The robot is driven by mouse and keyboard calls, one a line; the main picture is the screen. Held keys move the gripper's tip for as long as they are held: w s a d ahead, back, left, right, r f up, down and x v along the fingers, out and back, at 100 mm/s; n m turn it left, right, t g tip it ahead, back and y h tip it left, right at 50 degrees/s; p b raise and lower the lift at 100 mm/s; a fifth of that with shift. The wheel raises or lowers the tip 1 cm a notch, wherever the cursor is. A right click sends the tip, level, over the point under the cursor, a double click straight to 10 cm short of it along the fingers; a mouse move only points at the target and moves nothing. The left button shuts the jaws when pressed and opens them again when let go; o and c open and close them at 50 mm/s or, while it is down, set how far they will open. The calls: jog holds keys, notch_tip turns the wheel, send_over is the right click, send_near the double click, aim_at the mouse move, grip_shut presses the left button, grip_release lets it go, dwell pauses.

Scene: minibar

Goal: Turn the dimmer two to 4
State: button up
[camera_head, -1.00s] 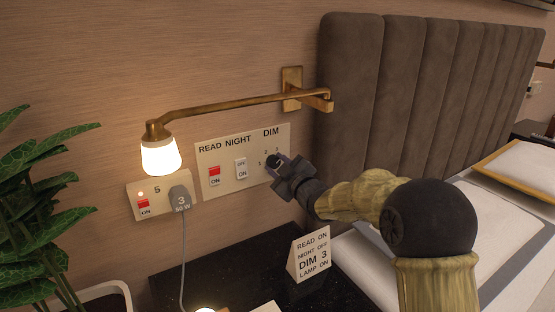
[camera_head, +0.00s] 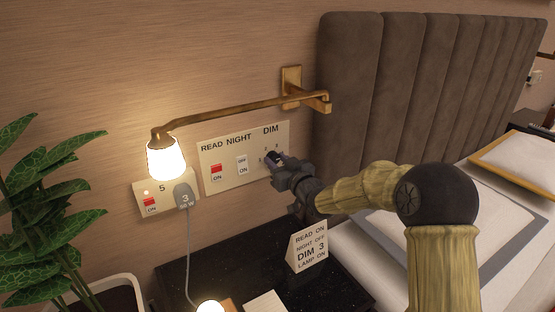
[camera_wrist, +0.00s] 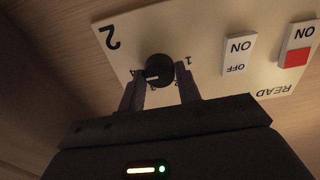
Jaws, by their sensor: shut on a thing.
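The dimmer knob (camera_head: 272,157) is dark and round, under the word DIM on the cream wall plate (camera_head: 226,182). In the wrist view the knob (camera_wrist: 159,68) sits between my two fingertips, with a pale mark on its lower left side. A printed 4 is left of the knob and a 1 is right of it. A larger 2 is printed near the plate's corner. My gripper (camera_head: 278,164) is shut on the knob, and it also shows in the wrist view (camera_wrist: 160,88). My gripper hides part of the dial in the head view.
READ (camera_head: 216,172) and NIGHT (camera_head: 242,165) switches share the plate. A brass wall lamp (camera_head: 165,158) hangs left, above a socket with a grey plug (camera_head: 184,195). A sign card (camera_head: 309,247) stands on the black table below my gripper. A padded headboard (camera_head: 410,90) is close right.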

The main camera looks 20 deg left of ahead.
jog(key=shift+f, duration=0.15)
jog(key=o, duration=1)
jog(key=shift+c, duration=0.2)
jog(key=p+v, duration=0.2)
jog(key=v, duration=1.5)
jog(key=shift+s, duration=0.2)
jog(key=shift+d, duration=0.1)
